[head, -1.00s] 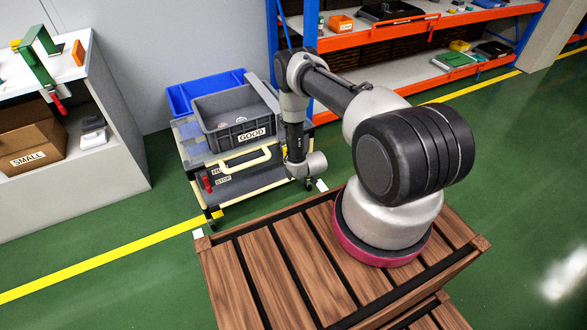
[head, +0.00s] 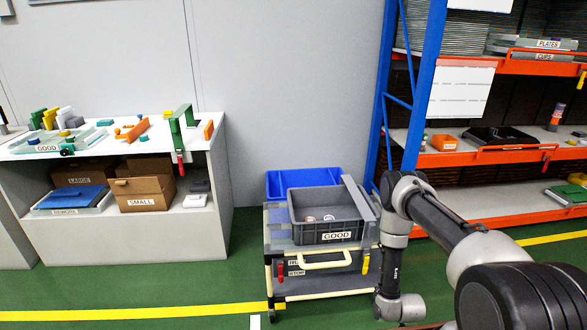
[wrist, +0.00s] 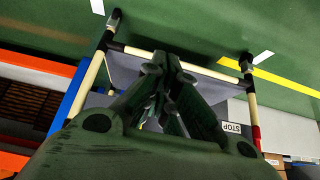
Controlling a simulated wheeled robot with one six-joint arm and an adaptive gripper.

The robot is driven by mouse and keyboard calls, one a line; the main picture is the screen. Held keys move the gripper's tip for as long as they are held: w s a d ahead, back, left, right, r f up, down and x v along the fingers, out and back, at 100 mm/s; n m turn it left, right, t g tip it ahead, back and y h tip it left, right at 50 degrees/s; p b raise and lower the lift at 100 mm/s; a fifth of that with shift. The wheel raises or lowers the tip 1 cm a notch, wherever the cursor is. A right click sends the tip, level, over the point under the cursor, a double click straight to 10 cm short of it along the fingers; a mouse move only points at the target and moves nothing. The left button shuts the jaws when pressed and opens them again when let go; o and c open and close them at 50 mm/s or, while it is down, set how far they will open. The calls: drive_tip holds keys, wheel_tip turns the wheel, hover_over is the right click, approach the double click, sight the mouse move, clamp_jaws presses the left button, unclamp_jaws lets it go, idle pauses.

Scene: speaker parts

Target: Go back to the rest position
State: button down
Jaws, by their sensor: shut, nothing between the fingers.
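My gripper (wrist: 168,70) shows in the wrist view with its dark fingers shut together and nothing between them. Part of the cart, with pale rails and a grey panel, lies beyond the fingers in that view. In the head view my arm is folded at the right, its wrist hanging low beside the cart's right side. The fingers cannot be made out there.
A cart (head: 322,260) carries a grey GOOD bin (head: 325,237) and a blue bin (head: 285,184). A white shelf unit (head: 150,237) stands left, with several parts on top. A blue-and-orange rack (head: 407,90) stands right. Green floor is clear at front left.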

drive_tip(key=s+r+g, duration=0.2)
drive_tip(key=s+g, duration=0.5)
drive_tip(key=s, duration=0.7)
wheel_tip(320, 180, up, 39)
drive_tip(key=w+g, duration=0.1)
drive_tip(key=g, duration=0.3)
drive_tip(key=s+a+r+t, duration=0.1)
drive_tip(key=s+r+t, duration=0.2)
drive_tip(key=r, duration=0.7)
drive_tip(key=s+r+t, duration=0.2)
drive_tip(key=s+r, duration=0.3)
drive_tip(key=r, duration=0.6)
drive_tip(key=s+a+r+t, duration=0.1)
drive_tip(key=s+r+t, duration=0.2)
drive_tip(key=r, duration=0.7)
drive_tip(key=shift+s+a+r+t, duration=0.3)
drive_tip(key=shift+s, duration=0.1)
